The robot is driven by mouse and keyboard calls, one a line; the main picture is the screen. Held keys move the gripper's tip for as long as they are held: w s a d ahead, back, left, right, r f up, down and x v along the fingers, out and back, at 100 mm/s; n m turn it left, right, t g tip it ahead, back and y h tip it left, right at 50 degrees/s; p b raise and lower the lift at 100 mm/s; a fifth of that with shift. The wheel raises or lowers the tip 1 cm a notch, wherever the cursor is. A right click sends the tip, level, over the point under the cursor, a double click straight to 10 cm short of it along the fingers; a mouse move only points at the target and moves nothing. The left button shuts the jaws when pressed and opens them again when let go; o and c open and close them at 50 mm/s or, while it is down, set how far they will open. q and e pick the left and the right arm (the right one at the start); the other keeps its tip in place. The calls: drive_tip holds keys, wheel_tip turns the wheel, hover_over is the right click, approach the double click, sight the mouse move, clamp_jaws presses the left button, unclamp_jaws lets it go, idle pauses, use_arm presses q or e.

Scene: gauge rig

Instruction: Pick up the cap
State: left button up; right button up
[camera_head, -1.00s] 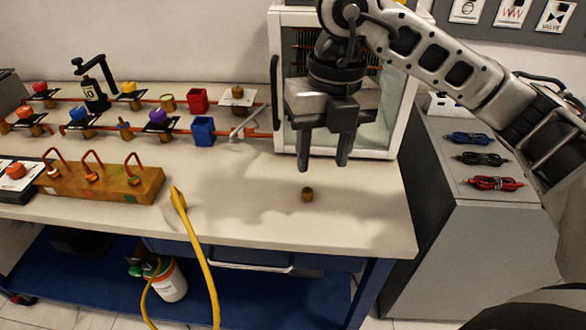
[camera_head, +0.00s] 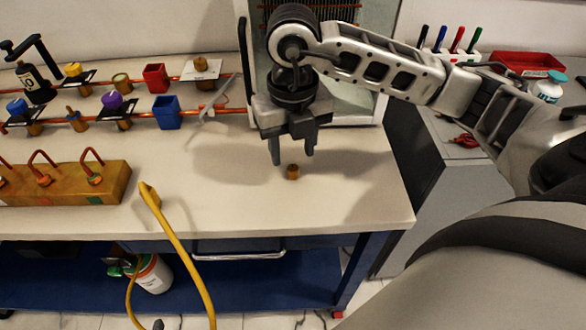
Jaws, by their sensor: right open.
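The cap is a small brown-gold cylinder (camera_head: 292,172) standing on the bare right part of the pale bench top (camera_head: 330,205). My right gripper (camera_head: 293,158) comes in from the upper right and points down. Its two dark fingers are apart with nothing between them. The fingertips look to be just above or behind the cap; I cannot tell the exact gap. My left gripper does not show.
A yellow hose (camera_head: 176,240) hangs over the bench's front edge. A wooden block with copper hooks (camera_head: 65,185) lies at left. A blue box (camera_head: 166,112) and a red box (camera_head: 155,78) stand by copper pipes. A glass-fronted cabinet (camera_head: 350,105) stands behind the gripper.

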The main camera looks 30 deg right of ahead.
sight(293, 167)
wheel_tip(293, 167, down, 5)
drive_tip(key=shift+d+r, duration=0.1)
drive_tip(key=shift+r, duration=0.1)
clamp_jaws()
drive_tip(key=shift+r, duration=0.15)
